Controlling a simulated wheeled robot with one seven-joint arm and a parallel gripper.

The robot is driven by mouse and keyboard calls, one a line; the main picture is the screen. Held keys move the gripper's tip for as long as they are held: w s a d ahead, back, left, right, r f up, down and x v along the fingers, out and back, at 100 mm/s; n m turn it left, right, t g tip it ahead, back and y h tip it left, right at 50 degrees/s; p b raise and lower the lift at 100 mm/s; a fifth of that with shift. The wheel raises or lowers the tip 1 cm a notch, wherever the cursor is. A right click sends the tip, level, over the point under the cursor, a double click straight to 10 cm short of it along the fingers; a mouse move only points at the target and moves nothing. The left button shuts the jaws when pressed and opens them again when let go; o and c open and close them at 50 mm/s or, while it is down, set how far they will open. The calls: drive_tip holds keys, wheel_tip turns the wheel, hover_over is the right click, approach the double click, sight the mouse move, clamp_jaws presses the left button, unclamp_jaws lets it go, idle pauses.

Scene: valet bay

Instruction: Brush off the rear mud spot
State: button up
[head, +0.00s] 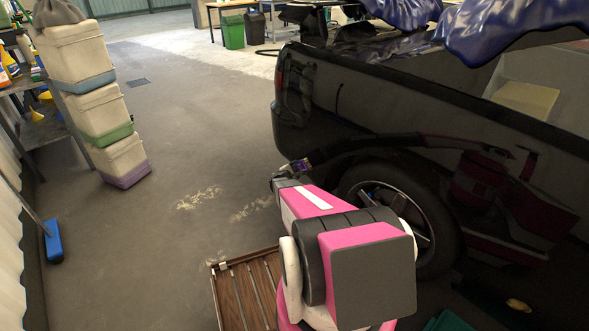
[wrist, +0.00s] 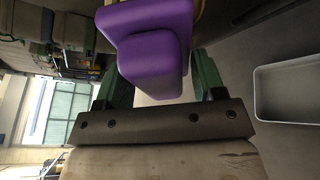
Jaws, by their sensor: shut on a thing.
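My gripper (head: 287,175) is beside the dark pickup truck (head: 375,95), close to its rear side, just above and left of the rear wheel (head: 400,215). It is shut on a purple block-like thing, probably the brush (head: 300,165). In the wrist view the purple brush (wrist: 155,50) sits between the two green fingers of my gripper (wrist: 158,80). I cannot make out the rear mud spot on the dark, reflective panel. I cannot tell whether the brush touches the truck.
Stacked bins (head: 105,105) stand at the left, with a blue broom head (head: 53,241) near the wall. A slatted wooden surface (head: 245,292) is beside my arm. Pale dirt patches (head: 200,198) mark the open floor. A pale tray (wrist: 287,92) shows in the wrist view.

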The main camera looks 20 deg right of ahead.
drive_tip(key=shift+s+d, duration=0.35)
drive_tip(key=shift+s, duration=0.5)
drive_tip(key=shift+s+d, duration=0.35)
drive_tip(key=shift+s, duration=0.45)
drive_tip(key=s, duration=0.1)
drive_tip(key=s+d, duration=0.1)
drive_tip(key=s, duration=0.1)
drive_tip(key=shift+s+d, duration=0.1)
drive_tip(key=shift+d, duration=0.05)
drive_tip(key=shift+c, duration=0.3)
drive_tip(key=shift+w+a, duration=0.6)
drive_tip(key=shift+w, duration=1.1)
drive_tip(key=shift+w+a, duration=0.6)
drive_tip(key=shift+w, duration=1.1)
drive_tip(key=shift+w+a, duration=0.6)
drive_tip(key=shift+w, duration=1.1)
drive_tip(key=shift+s, duration=0.1)
drive_tip(key=shift+s+a+f, duration=0.1)
drive_tip(key=shift+s+a, duration=0.2)
drive_tip(key=shift+a, duration=0.65)
drive_tip(key=shift+s+a+f, duration=0.1)
drive_tip(key=shift+s+a, duration=0.25)
drive_tip(key=shift+a, duration=0.6)
drive_tip(key=shift+s+a+f, duration=0.1)
drive_tip(key=shift+s+a, duration=0.2)
drive_tip(key=shift+a, duration=0.65)
